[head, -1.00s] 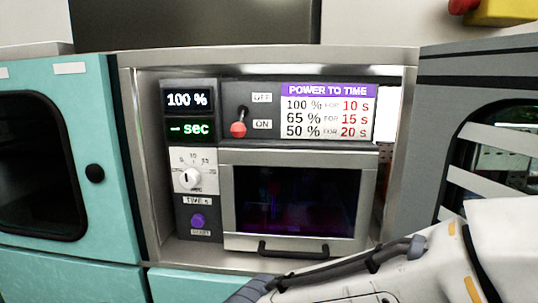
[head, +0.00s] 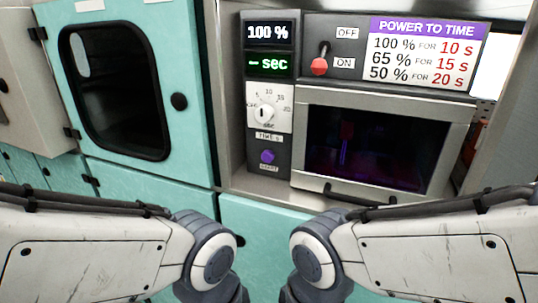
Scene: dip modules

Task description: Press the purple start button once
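The purple start button (head: 267,156) sits low on the dark control panel of the machine in the head view, above a small label. Above it are a white timer dial (head: 265,112), a green display reading "-- sec" (head: 268,64) and a display reading "100 %" (head: 268,33). A red-tipped lever (head: 319,66) is down beside ON. The machine's dark-windowed door (head: 375,150) is shut. Both my arms reach in at the bottom, below the button and apart from it. Both grippers are out of the picture.
A power-to-time chart (head: 425,52) is at the upper right of the machine. A teal cabinet door (head: 185,60) with a dark window and round knob stands left. A horizontal handle (head: 360,197) sticks out below the machine's door. The space before the button looks clear.

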